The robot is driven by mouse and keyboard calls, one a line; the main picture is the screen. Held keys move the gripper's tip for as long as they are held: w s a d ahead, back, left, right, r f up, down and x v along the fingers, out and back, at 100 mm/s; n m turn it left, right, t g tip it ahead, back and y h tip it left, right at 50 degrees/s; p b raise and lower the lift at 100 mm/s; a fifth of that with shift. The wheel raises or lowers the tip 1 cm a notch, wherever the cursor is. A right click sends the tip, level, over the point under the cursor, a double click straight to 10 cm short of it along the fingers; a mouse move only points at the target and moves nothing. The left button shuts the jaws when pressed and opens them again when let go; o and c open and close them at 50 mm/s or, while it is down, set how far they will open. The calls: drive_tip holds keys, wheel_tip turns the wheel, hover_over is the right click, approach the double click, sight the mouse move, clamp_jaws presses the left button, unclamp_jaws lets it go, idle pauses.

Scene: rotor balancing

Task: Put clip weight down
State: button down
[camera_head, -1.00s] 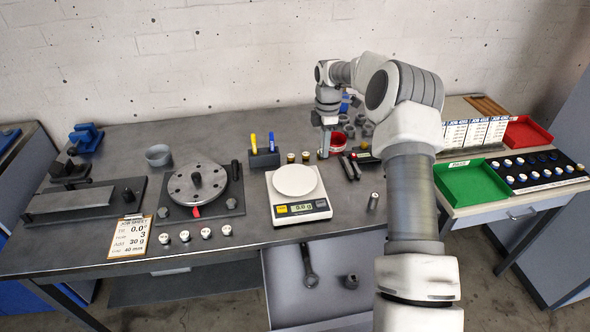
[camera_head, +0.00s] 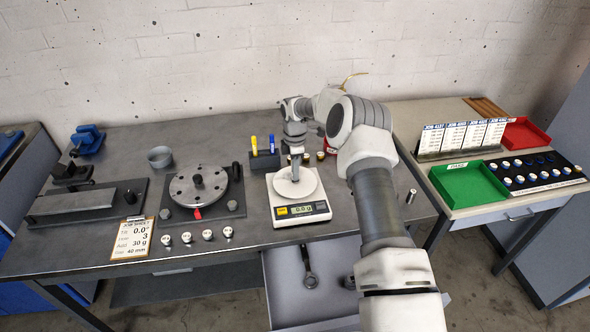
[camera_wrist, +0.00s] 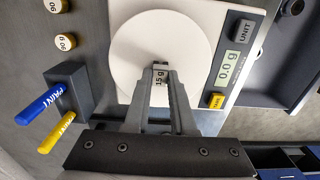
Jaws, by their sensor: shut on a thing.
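My gripper (camera_head: 295,179) is over the white round pan (camera_head: 308,187) of the kitchen-style scale (camera_head: 322,208). In the wrist view my gripper (camera_wrist: 160,80) is shut on a small clip weight (camera_wrist: 160,72) whose label seems to read 15 g. The weight sits between the fingertips, in front of the white pan (camera_wrist: 135,45). The scale display (camera_wrist: 229,66) reads 0.0 g. The weight is too small to make out in the head view.
A pen holder with blue and yellow paint markers (camera_head: 264,160) stands left behind the scale. The rotor (camera_head: 198,186) on its stand is to the left, with several small weights (camera_head: 207,235) in front. Round weights (camera_wrist: 66,42) lie beyond the scale. An open drawer (camera_head: 285,285) is below.

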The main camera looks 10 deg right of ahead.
drive_tip(key=shift+f, duration=0.15)
drive_tip(key=c, duration=0.8)
unclamp_jaws()
drive_tip(key=shift+o, duration=0.2)
